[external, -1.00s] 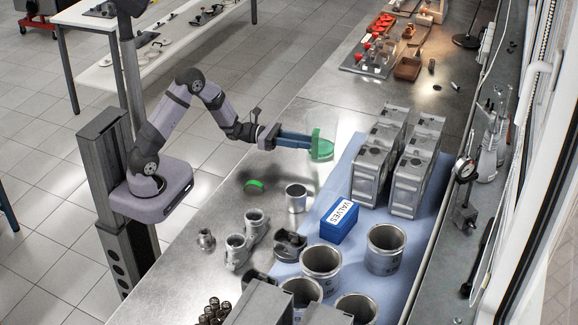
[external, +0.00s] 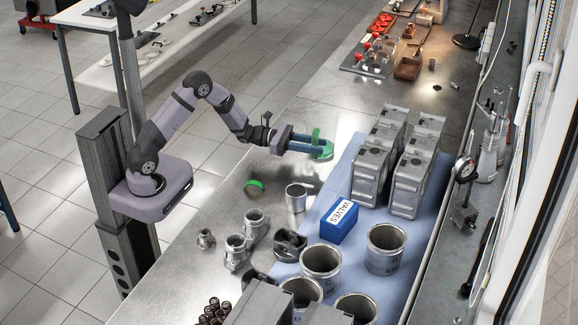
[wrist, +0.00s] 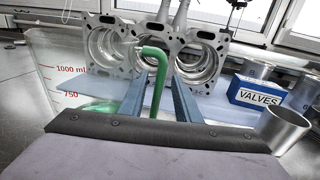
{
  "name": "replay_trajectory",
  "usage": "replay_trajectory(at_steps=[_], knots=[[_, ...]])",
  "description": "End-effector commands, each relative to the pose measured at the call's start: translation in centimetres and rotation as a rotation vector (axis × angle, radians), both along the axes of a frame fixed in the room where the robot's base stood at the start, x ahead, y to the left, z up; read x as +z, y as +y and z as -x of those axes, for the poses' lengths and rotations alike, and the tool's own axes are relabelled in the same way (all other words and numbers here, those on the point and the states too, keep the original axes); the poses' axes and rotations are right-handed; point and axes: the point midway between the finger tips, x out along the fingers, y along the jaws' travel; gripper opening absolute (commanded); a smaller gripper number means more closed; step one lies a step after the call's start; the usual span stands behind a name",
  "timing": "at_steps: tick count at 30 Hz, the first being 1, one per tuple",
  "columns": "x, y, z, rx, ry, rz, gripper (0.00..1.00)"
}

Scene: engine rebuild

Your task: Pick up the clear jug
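The clear jug (wrist: 48,62) shows on the left of the wrist view, with red marks reading 1000 ml and 750. Its green handle (wrist: 157,75) stands between the two fingers of my gripper (wrist: 160,105), with a visible gap on each side. In the external view the fingers of my gripper (external: 318,151) are around green parts (external: 316,135) of the jug, above the bench. The fingers are open, not closed on the handle. The jug's clear body is almost invisible in the external view, and its base is hard to make out.
A small green piece (external: 254,184) shows near the bench's front edge. A metal cylinder (external: 296,197), a blue VALVES box (external: 339,221) and grey engine blocks (external: 372,177) on the blue mat are close by.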

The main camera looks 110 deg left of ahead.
Motion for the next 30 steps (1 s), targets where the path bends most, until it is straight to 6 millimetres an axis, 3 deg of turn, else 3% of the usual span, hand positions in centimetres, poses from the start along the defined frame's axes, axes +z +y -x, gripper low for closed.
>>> replay_trajectory(at_steps=[9,17,21,30], knots=[[-0.1,0.2,-3.5,-0.001,0.0,0.001,0.3],[-0.1,0.3,-3.6,0.0,0.0,0.001,0.3],[-0.1,0.3,-3.6,0.0,0.0,0.001,0.01],[-0.1,0.3,-3.6,0.0,0.0,0.002,0.0]])
